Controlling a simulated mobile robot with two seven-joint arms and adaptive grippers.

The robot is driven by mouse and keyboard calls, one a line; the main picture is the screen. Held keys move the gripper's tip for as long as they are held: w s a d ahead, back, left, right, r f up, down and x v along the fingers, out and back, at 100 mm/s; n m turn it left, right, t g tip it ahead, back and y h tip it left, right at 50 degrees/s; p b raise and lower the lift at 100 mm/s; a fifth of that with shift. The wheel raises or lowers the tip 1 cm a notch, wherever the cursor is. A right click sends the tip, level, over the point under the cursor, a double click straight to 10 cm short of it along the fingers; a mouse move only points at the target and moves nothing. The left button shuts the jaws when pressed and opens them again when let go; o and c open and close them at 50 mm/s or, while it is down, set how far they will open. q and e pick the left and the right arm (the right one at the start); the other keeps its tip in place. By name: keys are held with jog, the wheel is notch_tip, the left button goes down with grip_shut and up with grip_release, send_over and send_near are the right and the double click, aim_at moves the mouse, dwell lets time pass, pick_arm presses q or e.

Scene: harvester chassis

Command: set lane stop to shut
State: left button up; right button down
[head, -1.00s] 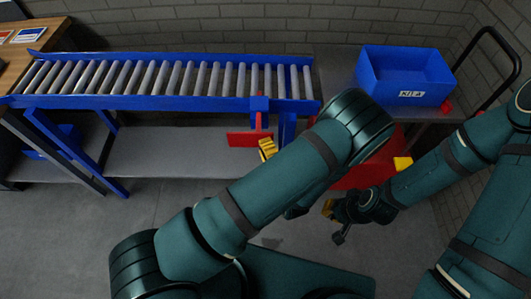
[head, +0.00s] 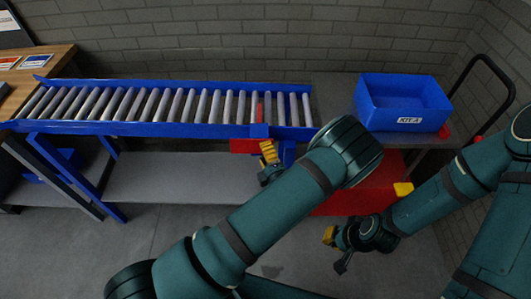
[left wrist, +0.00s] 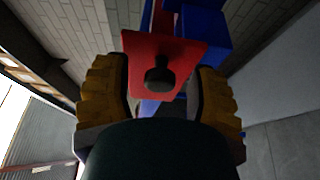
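The lane stop has a red plate (head: 243,146) at the blue front rail near the right end of the roller conveyor. A thin red upright part (head: 260,108) shows above the rail among the rollers. In the left wrist view, the red plate (left wrist: 185,48) carries a dark round knob (left wrist: 160,76). My left gripper (head: 268,153) is just in front of the plate. Its yellow fingers are spread, one each side of the knob, with gaps visible. My right gripper (head: 330,236) hangs low at the right, away from the stop; its finger opening is unclear.
The roller conveyor (head: 150,104) runs along the brick wall over a grey shelf (head: 165,178). A blue bin (head: 403,102) labelled KIT A stands at the right, above a red body (head: 362,190). A wooden table (head: 35,62) is at the left. The floor in front is free.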

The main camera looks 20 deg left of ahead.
pick_arm(q)
jog(key=v, duration=1.2)
jog(key=shift+s+a, duration=0.1)
jog(key=shift+a, duration=0.05)
